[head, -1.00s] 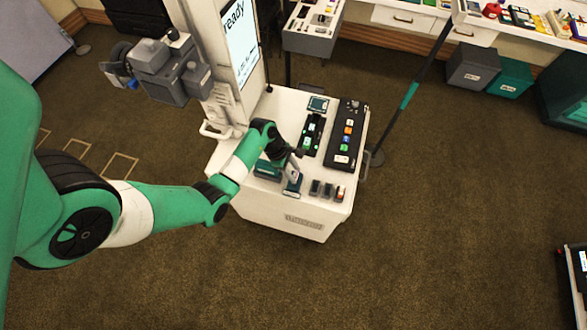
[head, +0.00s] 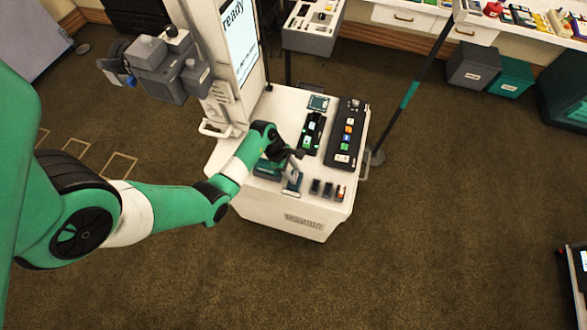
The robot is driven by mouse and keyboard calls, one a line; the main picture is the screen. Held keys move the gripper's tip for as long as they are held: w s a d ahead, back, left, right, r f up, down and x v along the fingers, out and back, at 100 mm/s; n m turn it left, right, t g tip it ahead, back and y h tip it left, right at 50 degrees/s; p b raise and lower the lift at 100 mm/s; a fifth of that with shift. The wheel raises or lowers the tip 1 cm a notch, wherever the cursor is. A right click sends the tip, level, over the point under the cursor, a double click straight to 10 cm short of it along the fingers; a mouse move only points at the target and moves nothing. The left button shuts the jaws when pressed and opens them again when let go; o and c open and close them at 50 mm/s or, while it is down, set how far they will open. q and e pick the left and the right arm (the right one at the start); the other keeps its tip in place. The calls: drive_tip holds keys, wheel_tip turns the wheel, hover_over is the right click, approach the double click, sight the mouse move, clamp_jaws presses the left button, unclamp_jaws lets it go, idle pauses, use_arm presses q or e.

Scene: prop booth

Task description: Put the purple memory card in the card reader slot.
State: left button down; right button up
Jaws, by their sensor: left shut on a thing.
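My left gripper (head: 294,158) hangs over the front part of the white cart top. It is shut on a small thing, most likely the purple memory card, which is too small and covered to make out. Just below the fingers stands a grey and teal upright block (head: 291,184), perhaps the card reader; I cannot see its slot or tell whether the gripper touches it. A black tray (head: 341,158) to the right holds several coloured cards, and I make out no purple one there. My right gripper is not in view.
The white cart (head: 325,203) also carries a narrow black and green holder (head: 312,132), a teal box (head: 267,170) partly behind my arm, and several small dark blocks (head: 327,189) at the front edge. A tall screen (head: 241,45) stands at its back left. A dark pole (head: 400,100) rises right of the cart.

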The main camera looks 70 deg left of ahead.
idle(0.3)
use_arm(q)
drive_tip(key=shift+c, duration=1.5)
unclamp_jaws()
wheel_tip(320, 180, up, 7)
drive_tip(key=p, duration=0.8)
drive_tip(key=shift+f, duration=0.1)
